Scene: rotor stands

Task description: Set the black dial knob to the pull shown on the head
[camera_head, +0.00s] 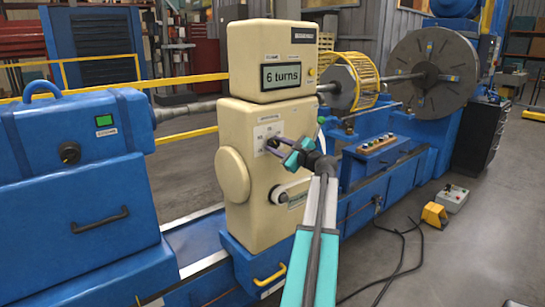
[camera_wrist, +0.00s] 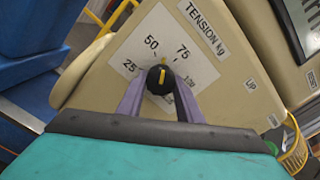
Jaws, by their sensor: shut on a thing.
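The black dial knob (camera_wrist: 159,80) is on a white scale plate marked 25, 50, 75 and 100 under a "TENSION kg" label. Its yellow pointer points between 50 and 75. My gripper (camera_wrist: 160,92) has its two purple fingers on either side of the knob, shut on it. In the head view my gripper (camera_head: 274,147) reaches the front of the cream head (camera_head: 265,195), and the knob is largely hidden by the fingers.
A crank-like handle (camera_head: 281,192) sticks out below the dial. A yellow pedal (camera_head: 434,215) and cables lie on the floor at the right.

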